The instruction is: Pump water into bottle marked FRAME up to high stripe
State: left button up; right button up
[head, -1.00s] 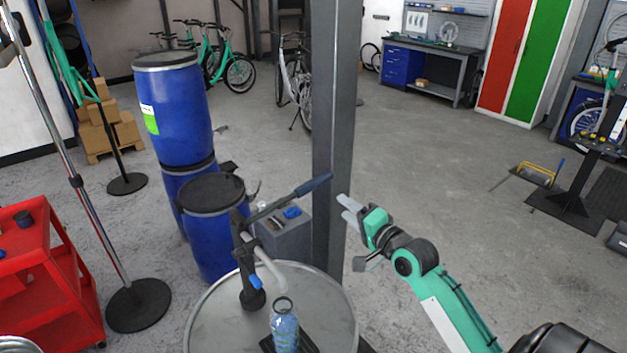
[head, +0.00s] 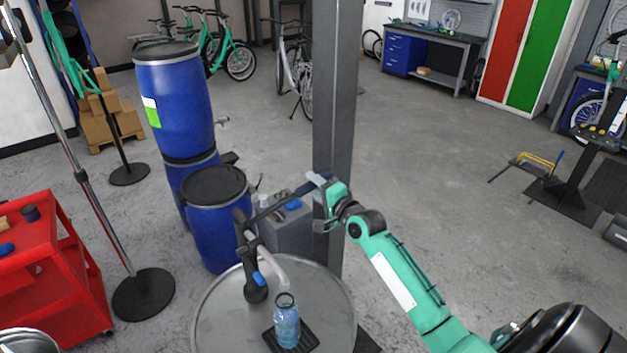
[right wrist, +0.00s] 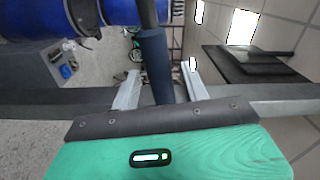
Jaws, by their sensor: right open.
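A dark hand pump (head: 254,280) stands on a grey drum (head: 225,325); its pale spout (head: 275,267) bends down to the bottle's mouth. The clear bluish bottle (head: 286,327) stands upright on a black pad (head: 308,338) on the drum. Its marking and stripes are too small to read, and its water level is unclear. The pump lever (head: 275,207) slants up to the right. My right gripper (head: 319,199) is open at the lever's end; in the right wrist view its fingers (right wrist: 161,75) are on both sides of the dark blue grip (right wrist: 153,62).
A grey post (head: 334,90) stands right behind the gripper. Blue barrels (head: 216,220) and a grey canister (head: 290,232) are behind the drum. A red cart (head: 55,270) and a stand base (head: 143,295) are at left.

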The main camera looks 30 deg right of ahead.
jog(key=shift+w, duration=0.55)
